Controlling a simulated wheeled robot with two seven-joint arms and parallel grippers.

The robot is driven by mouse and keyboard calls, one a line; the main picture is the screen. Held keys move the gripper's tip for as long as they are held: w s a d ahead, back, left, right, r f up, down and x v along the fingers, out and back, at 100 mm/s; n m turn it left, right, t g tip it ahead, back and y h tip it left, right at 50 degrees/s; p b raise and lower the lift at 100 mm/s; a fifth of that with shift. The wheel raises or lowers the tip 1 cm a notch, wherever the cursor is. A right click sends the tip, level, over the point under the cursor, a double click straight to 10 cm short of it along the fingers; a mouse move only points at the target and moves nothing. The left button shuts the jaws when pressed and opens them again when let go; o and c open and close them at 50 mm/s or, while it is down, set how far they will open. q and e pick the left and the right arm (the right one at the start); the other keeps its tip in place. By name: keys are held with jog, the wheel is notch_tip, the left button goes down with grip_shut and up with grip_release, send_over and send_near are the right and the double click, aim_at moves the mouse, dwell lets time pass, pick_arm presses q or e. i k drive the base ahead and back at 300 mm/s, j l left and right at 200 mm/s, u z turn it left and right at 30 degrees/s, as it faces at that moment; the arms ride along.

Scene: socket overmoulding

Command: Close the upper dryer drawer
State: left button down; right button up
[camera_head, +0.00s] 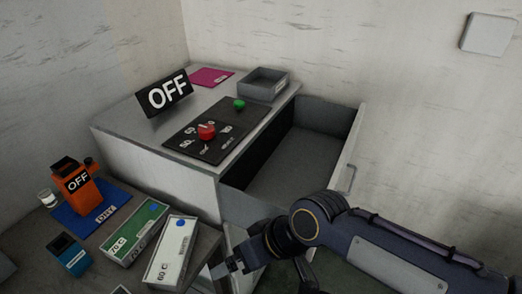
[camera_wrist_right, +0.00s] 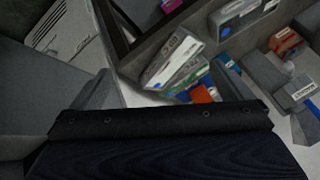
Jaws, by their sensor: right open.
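The grey dryer cabinet (camera_head: 160,165) stands against the wall in the head view. Its upper drawer (camera_head: 300,163) is pulled far out to the right and looks empty inside. The drawer's front panel (camera_head: 354,140) carries a bar handle (camera_head: 350,178) on its outer face. My right gripper (camera_head: 228,268) is open, low in front of the drawer's near side and close to the white box. It is apart from the handle. My forearm hides the lower part of the drawer front and what lies below it. My left gripper is not in view.
On the cabinet top are an OFF sign (camera_head: 166,93), a control panel (camera_head: 215,132) with a red knob and green button, and a grey tray (camera_head: 263,84). Several boxes, including a green one (camera_head: 135,232) and a white one (camera_head: 170,252), lie on the bench near an orange device (camera_head: 75,188).

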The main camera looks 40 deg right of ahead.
aim_at(314, 155)
jog(key=z, duration=1.3)
jog(key=i+l+z, duration=0.1)
jog(key=l+z, duration=0.15)
jog(key=l, duration=0.15)
jog(key=i+l+z, duration=0.3)
jog(key=l+u, duration=0.1)
jog(key=i+l, duration=0.05)
jog(key=l, duration=0.05)
